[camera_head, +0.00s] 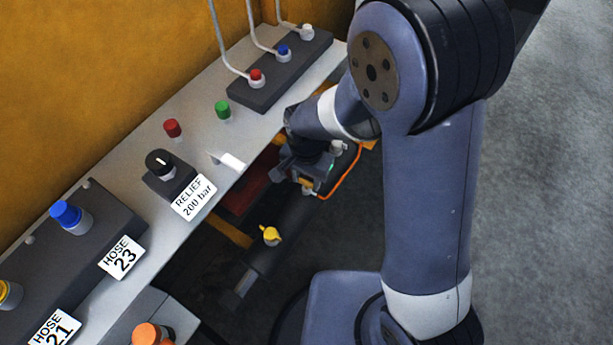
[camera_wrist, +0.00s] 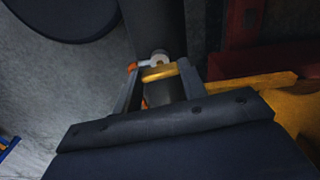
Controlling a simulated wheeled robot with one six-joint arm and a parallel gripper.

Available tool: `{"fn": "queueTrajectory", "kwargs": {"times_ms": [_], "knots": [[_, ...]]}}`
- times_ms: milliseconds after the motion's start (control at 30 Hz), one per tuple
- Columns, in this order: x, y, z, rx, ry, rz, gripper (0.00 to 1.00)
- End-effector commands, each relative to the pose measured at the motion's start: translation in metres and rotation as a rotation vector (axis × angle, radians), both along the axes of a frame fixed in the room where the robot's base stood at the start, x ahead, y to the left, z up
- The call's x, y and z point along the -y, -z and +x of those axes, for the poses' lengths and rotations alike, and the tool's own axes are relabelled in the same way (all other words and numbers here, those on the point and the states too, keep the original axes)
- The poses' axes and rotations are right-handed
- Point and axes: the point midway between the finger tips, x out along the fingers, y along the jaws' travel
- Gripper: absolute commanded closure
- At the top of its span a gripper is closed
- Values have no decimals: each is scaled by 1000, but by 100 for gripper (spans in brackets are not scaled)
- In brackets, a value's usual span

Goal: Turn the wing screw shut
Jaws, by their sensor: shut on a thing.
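A yellow wing screw (camera_wrist: 159,72) shows in the wrist view as a short bar lying across between the two fingers of my gripper (camera_wrist: 158,78). My gripper is shut on it, a finger at each end. A pale round part with a hole (camera_wrist: 160,57) sits just beyond it. In the head view my gripper (camera_head: 308,184) is low beside the bench, and a little yellow-orange shows at its fingertips; the rest of the grip is hidden. A second yellow winged piece (camera_head: 270,236) stands free on a dark bar, nearer the camera and apart from my gripper.
The grey bench (camera_head: 140,140) runs along the left with a RELIEF knob (camera_head: 160,164), a red button (camera_head: 172,128), a green button (camera_head: 222,109) and hose blocks. An orange cable (camera_head: 347,177) loops right of my gripper. Open floor (camera_head: 545,200) lies to the right.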

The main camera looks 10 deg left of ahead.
Motion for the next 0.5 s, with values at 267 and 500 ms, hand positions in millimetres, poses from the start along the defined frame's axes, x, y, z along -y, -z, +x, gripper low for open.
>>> {"fn": "queueTrajectory", "kwargs": {"times_ms": [267,500], "knots": [[0,-1,1,1,66,1,83],[0,-1,1,2,76,2,83]]}}
